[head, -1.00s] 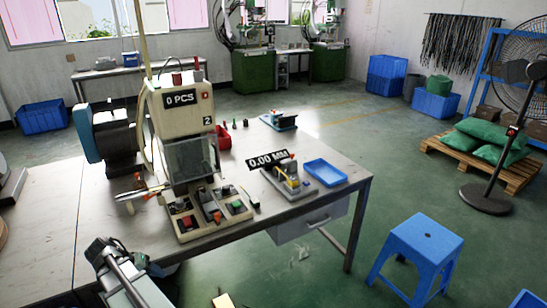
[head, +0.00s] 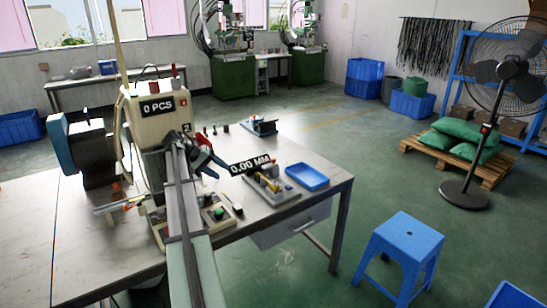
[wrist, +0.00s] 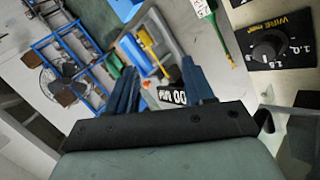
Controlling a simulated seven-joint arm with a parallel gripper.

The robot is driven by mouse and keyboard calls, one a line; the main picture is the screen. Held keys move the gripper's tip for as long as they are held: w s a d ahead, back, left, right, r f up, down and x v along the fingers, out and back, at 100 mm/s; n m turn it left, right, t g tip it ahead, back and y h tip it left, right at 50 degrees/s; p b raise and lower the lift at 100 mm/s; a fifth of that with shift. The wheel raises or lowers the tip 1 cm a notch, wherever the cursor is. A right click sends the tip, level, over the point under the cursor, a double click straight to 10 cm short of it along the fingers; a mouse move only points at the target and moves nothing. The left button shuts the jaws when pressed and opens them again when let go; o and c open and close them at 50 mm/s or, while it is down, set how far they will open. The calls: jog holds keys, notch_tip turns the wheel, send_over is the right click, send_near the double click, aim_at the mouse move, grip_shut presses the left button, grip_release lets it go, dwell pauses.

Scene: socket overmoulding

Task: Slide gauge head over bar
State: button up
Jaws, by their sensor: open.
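The gauge (head: 271,184) sits on the table, a grey base with a yellow part on top. Its black "0.00 MM" display (head: 250,166) stands beside it at the left. In the wrist view, the yellow part (wrist: 151,46) shows beyond my fingers, and the display (wrist: 172,97) is partly hidden between them. I cannot tell the gauge head and bar apart at this size. My gripper (head: 207,163) is open and empty, in front of the machine and left of the gauge. Its two blue fingers (wrist: 160,82) stand apart in the wrist view.
A blue tray (head: 307,177) lies right of the gauge. The machine with the "0 PCS" sign (head: 158,107) stands close behind my arm, with control boxes at its front. A blue and grey fixture (head: 262,127) is farther back. A blue stool (head: 405,245) stands right of the table.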

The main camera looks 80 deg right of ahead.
jog(key=s+d+r+t+y, duration=0.1)
jog(key=s+d+r, duration=0.1)
jog(key=s+d, duration=0.3)
jog(key=s+d+r, duration=0.2)
jog(key=d, duration=0.5)
notch_tip(320, 180, up, 6)
jog(key=n+t+y, duration=0.1)
jog(key=t, duration=0.2)
send_over(273, 158)
jog(key=s+a, duration=0.3)
jog(key=w+d+f+t, duration=0.1)
jog(key=f, duration=0.4)
jog(key=d+f+n+t+y, duration=0.1)
jog(key=f, duration=0.5)
jog(key=w+d+f+t+y, duration=0.1)
jog(key=f+t, duration=0.1)
jog(key=f, duration=0.4)
jog(key=shift+w+d+f+n, duration=0.15)
jog(key=shift+w+n, duration=0.15)
jog(key=shift+w, duration=0.05)
grip_shut()
